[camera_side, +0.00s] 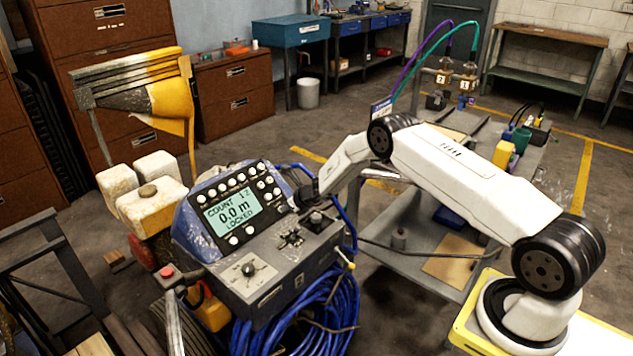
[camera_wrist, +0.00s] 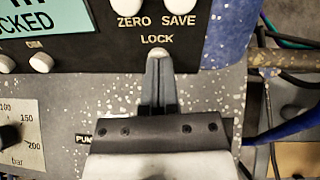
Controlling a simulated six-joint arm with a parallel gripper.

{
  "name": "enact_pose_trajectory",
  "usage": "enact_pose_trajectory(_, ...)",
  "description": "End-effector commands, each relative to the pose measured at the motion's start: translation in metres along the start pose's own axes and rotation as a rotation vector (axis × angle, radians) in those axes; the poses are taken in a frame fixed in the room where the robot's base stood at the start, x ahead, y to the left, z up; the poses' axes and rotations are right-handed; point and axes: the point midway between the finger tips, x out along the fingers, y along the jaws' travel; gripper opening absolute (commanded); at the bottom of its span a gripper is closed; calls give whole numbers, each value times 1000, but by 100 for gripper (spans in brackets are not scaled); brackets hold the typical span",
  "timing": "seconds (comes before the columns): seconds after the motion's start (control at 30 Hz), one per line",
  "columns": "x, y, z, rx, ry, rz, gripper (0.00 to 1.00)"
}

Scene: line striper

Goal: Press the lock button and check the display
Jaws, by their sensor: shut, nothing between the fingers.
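The control panel's display (camera_side: 237,216) reads "COUNT 1-2", "0.0 m" and "LOCKED" in the side view. In the wrist view only a corner of the display (camera_wrist: 35,12) shows, with "CKED" readable. The white lock button (camera_wrist: 158,52) sits under the word "LOCK", below the "ZERO" and "SAVE" buttons. My gripper (camera_wrist: 158,62) is shut and empty. Its fingertips are at the lower edge of the lock button and cover part of it; whether the button is pushed in cannot be told. In the side view my gripper (camera_side: 303,199) is at the panel's right end.
Other white buttons (camera_side: 231,184) line the panel, close to the fingertips. Blue hose (camera_side: 335,300) hangs coiled on the machine's front. A grey cart (camera_side: 440,300) stands behind my arm.

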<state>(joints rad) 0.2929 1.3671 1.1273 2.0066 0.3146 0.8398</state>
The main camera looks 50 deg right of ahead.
Motion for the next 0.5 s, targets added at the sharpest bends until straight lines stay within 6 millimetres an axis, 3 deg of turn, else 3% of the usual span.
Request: enact_pose_trajectory(0.5,-41,0,1,1,-6,1,0)
